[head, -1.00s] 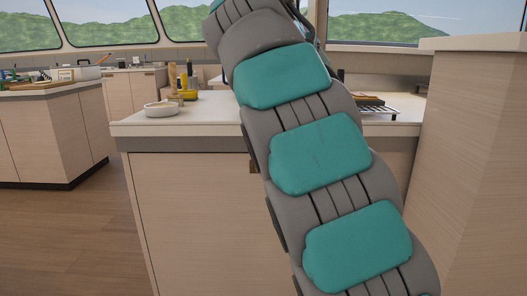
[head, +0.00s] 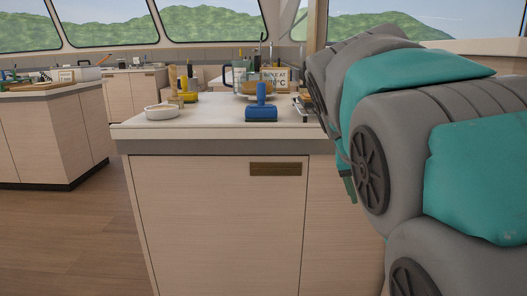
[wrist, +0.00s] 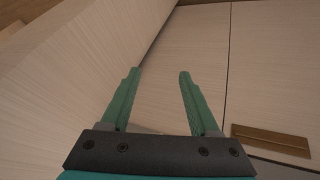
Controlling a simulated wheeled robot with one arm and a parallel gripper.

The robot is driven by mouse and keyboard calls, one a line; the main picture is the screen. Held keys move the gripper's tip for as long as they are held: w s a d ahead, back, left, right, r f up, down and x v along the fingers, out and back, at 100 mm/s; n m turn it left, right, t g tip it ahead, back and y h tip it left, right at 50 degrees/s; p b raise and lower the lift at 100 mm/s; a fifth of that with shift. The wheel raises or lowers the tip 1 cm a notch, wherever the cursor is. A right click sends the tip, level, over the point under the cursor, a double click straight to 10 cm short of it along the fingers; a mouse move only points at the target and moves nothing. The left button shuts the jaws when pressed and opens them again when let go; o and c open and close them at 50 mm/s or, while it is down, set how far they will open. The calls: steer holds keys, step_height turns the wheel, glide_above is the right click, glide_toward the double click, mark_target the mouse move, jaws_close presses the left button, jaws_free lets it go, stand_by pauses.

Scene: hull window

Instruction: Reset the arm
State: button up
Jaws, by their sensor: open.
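My arm, grey with teal pads, fills the right side of the head view and bends down in front of the counter. In the wrist view my gripper (wrist: 159,76) has its two green fingers apart, with nothing between them. In the head view, part of a green finger (head: 349,188) shows below the counter edge, beside my arm. The rest of the gripper is hidden behind the arm. The fingers face a pale wood cabinet front (wrist: 190,60) in the wrist view.
The counter (head: 200,118) holds a white bowl (head: 160,112), a blue scraper-like tool (head: 262,110), a glass pot (head: 255,82) and a sign (head: 276,78). A dark handle (head: 275,169) marks the cabinet front. Open floor (head: 70,235) lies at left.

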steer(key=s+a+f+n+g+y, duration=0.1)
steer(key=s+a+f+g+y, duration=0.1)
steer(key=s+f, duration=0.9)
steer(key=s+a+f+n+g+y, duration=0.2)
steer(key=s+f, duration=0.9)
steer(key=s, duration=0.7)
steer(key=shift+a+f+g+y+p, duration=0.2)
steer(key=shift+a+g+y+p, duration=0.2)
steer(key=shift+a+g, duration=0.55)
steer(key=shift+s, duration=0.1)
